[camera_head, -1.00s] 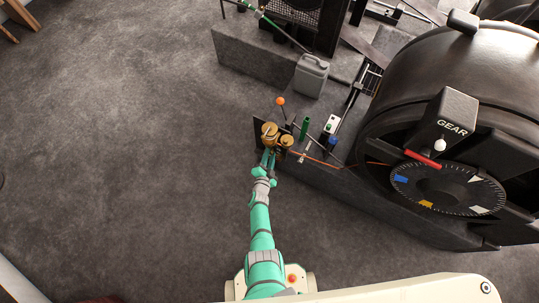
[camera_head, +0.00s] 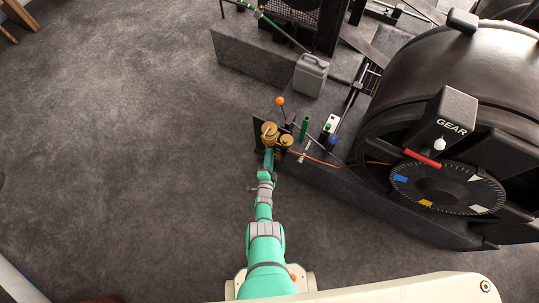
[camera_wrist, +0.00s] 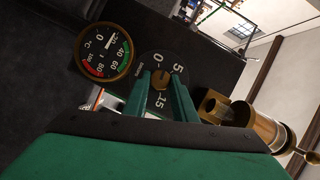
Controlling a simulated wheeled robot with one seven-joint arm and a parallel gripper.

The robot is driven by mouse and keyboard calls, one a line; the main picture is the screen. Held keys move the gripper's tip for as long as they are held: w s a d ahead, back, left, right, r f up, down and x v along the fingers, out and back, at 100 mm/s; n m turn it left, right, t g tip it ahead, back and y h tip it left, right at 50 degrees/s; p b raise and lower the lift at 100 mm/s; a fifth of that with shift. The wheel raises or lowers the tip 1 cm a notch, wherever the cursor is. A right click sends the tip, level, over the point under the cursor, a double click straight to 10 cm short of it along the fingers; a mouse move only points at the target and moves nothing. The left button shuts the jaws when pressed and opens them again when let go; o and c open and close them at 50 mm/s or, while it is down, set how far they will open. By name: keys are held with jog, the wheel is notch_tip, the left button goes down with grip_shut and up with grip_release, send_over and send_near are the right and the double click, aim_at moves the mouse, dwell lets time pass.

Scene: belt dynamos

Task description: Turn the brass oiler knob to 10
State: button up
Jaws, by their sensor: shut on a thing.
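The brass oiler knob (camera_wrist: 160,81) sits at the centre of a small black dial (camera_wrist: 150,68) in the wrist view. My gripper (camera_wrist: 163,82) is shut on the knob, one green finger at each side. The white marks 5 and 15 show on the dial. I cannot tell exactly where the knob points. Brass oiler cups (camera_wrist: 247,118) stand right of the dial. In the head view, brass cups (camera_head: 269,130) show just beyond my gripper (camera_head: 268,158), and the knob is hidden.
A round °C gauge (camera_wrist: 105,52) is left of the dial. The dynamo (camera_head: 440,85) fills the right. Floor at left is clear.

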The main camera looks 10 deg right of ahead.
jog(key=o, duration=1)
jog(key=shift+o, duration=0.2)
jog(key=shift+s, duration=0.1)
jog(key=v, duration=1)
jog(key=shift+s, duration=0.35)
